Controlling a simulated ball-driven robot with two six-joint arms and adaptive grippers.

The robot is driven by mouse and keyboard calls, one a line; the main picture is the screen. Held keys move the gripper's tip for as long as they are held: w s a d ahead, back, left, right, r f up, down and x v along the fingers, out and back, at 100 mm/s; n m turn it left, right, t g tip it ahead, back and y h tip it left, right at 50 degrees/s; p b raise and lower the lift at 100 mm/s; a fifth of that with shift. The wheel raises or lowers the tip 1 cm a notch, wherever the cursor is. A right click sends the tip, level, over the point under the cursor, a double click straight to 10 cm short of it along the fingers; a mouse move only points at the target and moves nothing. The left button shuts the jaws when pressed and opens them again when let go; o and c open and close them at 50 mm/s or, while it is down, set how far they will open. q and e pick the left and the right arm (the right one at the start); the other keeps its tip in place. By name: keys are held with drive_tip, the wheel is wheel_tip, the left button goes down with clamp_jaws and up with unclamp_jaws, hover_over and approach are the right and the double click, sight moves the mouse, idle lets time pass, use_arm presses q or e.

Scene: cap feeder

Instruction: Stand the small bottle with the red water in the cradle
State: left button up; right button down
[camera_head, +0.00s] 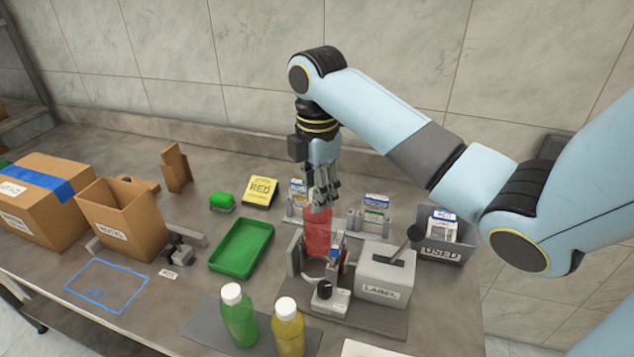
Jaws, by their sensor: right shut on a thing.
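The small bottle with red water (318,234) hangs roughly upright from my right gripper (322,198). The gripper comes down from above and is shut on the bottle's top, where a bit of white shows. The cradle (325,298), a grey fixture with a ring, uprights and a dark knob, stands on the table just in front of and below the bottle. The bottle's lower end overlaps the cradle's back parts in the picture; I cannot tell whether it touches them or is inside. My left gripper is not in view.
A green-water bottle (239,318) and a yellow-water bottle (288,330) stand in front. The LABEL box (384,290) and USED bin (447,249) are to the right. A green tray (241,262) and cardboard boxes (124,235) lie left. Small card holders (375,222) stand behind.

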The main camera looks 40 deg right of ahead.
sight(317, 220)
drive_tip(key=shift+f, duration=0.25)
drive_tip(key=shift+f+b, duration=0.95)
drive_tip(key=shift+f, duration=1.45)
drive_tip(key=shift+f+b, duration=0.3)
drive_tip(key=shift+f, duration=0.65)
drive_tip(key=c, duration=0.9)
unclamp_jaws()
drive_tip(key=shift+c, duration=0.2)
